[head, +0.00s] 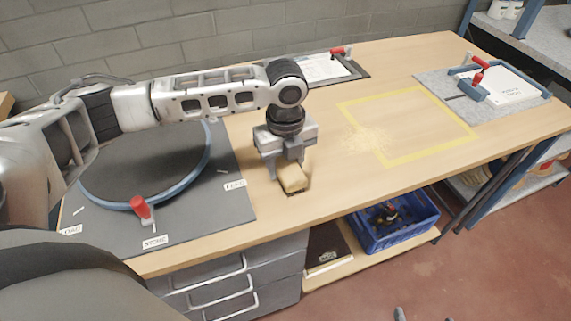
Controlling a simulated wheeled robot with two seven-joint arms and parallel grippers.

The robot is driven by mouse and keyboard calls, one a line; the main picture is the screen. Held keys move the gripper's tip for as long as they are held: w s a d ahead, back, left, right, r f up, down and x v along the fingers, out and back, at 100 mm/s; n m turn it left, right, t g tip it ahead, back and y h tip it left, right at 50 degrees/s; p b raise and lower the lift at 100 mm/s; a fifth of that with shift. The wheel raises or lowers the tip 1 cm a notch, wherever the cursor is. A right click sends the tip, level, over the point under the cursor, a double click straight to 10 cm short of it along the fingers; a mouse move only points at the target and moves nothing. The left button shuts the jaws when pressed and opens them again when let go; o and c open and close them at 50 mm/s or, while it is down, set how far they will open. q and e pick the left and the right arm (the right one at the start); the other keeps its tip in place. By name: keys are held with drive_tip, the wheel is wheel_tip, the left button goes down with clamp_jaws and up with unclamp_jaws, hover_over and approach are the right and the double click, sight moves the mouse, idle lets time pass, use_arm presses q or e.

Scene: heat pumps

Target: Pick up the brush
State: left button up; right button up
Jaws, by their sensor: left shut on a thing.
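My left gripper (284,166) points down over the wooden workbench (330,195), near its front edge. It is shut on the brush (293,179), which has a light tan wooden body with a dark lower edge. The upper part of the brush is hidden between the fingers. The brush is at or just above the bench top; I cannot tell whether it touches. My right gripper is not in view.
A yellow taped square (462,141) with scattered light crumbs (368,138) lies right of the gripper. A dark round plate (150,165) with a red-handled clamp (141,207) is at left. Clamped boards stand at the back and right. A blue crate (385,240) sits below.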

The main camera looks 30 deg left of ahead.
use_arm(q)
wheel_tip(320, 180, up, 3)
drive_tip(key=shift+f, duration=0.1)
drive_tip(key=w+d+r, duration=0.6)
drive_tip(key=d+r, duration=0.4)
drive_tip(key=d, duration=0.2)
drive_tip(key=shift+w+d, duration=0.2)
drive_tip(key=shift+w, duration=0.15)
drive_tip(key=shift+o, duration=0.8)
